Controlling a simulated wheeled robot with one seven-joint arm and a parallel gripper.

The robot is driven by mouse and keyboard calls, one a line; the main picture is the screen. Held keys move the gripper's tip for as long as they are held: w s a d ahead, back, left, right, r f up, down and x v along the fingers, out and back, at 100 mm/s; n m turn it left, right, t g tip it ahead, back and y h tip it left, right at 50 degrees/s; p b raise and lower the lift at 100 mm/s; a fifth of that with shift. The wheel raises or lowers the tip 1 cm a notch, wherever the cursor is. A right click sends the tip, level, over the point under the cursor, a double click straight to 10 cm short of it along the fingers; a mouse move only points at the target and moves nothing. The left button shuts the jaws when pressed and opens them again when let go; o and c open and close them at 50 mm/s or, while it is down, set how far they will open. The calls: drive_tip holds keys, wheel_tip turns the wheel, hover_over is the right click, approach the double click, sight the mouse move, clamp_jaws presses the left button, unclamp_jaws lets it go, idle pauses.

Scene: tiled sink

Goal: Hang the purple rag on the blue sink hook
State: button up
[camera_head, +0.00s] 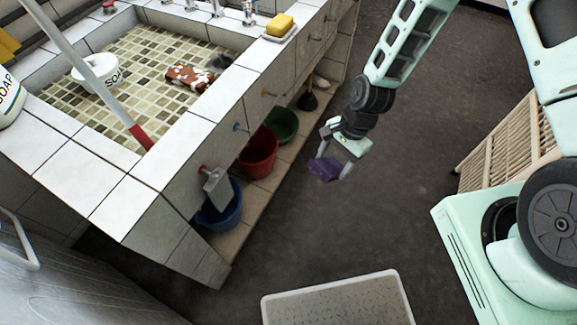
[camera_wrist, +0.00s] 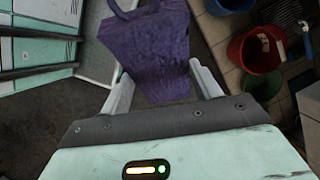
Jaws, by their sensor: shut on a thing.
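The purple rag (camera_head: 325,169) is held at the end of my arm, in the air over the dark floor, to the right of the sink front. In the wrist view the rag (camera_wrist: 148,50) fills the space between the fingers, with a loop at its upper left end. My gripper (camera_head: 338,160) is shut on the rag; its fingers also show in the wrist view (camera_wrist: 162,80). The blue hook (camera_head: 238,127) is on the tiled sink front, to the left of my gripper and apart from the rag. It looks empty.
A red hook (camera_head: 203,169) left of the blue one carries a grey cloth-like thing (camera_head: 217,189). An orange hook (camera_head: 268,94) is on the other side. Blue (camera_head: 220,212), red (camera_head: 259,157) and green (camera_head: 283,124) buckets stand under the sink. A wooden rack (camera_head: 510,145) stands right.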

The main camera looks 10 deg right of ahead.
drive_tip(key=a+f+m+t+y+b, duration=0.3)
drive_tip(key=a+f+m+y+b, duration=0.15)
drive_tip(key=a+m+y, duration=0.2)
drive_tip(key=w+a+f+m+t+b, duration=0.1)
drive_tip(key=w+a+m+t+b, duration=0.6)
drive_tip(key=w+a, duration=0.3)
drive_tip(key=shift+a+m+b, duration=0.35)
drive_tip(key=shift+a+b, duration=0.1)
drive_tip(key=shift+a, duration=0.75)
drive_tip(key=shift+y, duration=0.25)
drive_tip(key=shift+f, duration=0.1)
drive_tip(key=o, duration=1.1)
drive_tip(key=shift+c, duration=0.2)
